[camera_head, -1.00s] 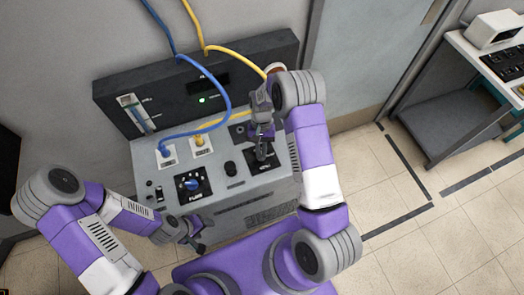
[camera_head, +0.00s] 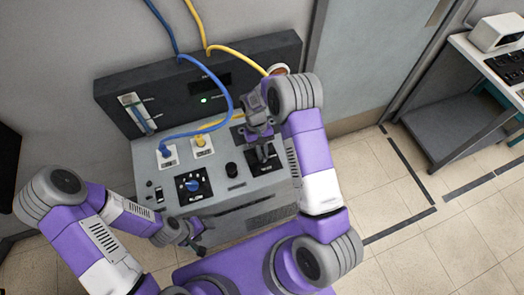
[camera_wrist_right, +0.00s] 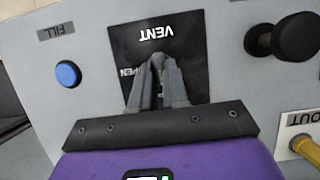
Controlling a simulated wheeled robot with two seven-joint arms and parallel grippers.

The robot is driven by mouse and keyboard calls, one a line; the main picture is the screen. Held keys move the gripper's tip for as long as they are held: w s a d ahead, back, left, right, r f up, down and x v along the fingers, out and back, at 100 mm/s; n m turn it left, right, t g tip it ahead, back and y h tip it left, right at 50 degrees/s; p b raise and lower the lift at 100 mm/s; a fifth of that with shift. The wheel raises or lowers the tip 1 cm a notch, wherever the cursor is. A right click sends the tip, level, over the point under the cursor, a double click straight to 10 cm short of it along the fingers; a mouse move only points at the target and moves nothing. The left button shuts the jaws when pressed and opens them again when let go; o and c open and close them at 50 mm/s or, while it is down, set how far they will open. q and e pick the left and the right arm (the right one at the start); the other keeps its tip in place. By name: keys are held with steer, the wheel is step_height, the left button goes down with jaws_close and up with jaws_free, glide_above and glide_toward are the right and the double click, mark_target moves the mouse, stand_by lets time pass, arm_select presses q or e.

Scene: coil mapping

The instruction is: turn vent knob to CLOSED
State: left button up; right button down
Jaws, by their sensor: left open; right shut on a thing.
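The black VENT plate (camera_head: 277,162) is on the right of the grey console's sloped top. My right gripper (camera_head: 262,155) reaches down to it from above. In the right wrist view the VENT plate (camera_wrist_right: 195,60) appears upside down, with its lettering at the top and part of the word OPEN left of the fingers. My right gripper (camera_wrist_right: 157,68) is shut on the vent knob, which the fingers hide almost fully, so its pointing direction cannot be told. My left gripper (camera_head: 196,244) is open and empty, by the console's front left edge.
A blue knob (camera_head: 192,185) on a black plate and a small black knob (camera_head: 231,168) share the console top. Blue (camera_head: 226,92) and yellow (camera_head: 236,53) hoses arch over it. In the right wrist view a blue button (camera_wrist_right: 68,74) and a black knob (camera_wrist_right: 296,38) flank the VENT plate.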

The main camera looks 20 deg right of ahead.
steer(key=c, duration=1.1)
jaws_free()
steer(key=shift+c, duration=0.2)
steer(key=shift+r, duration=0.15)
steer(key=v, duration=0.7)
steer(key=shift+r, duration=0.2)
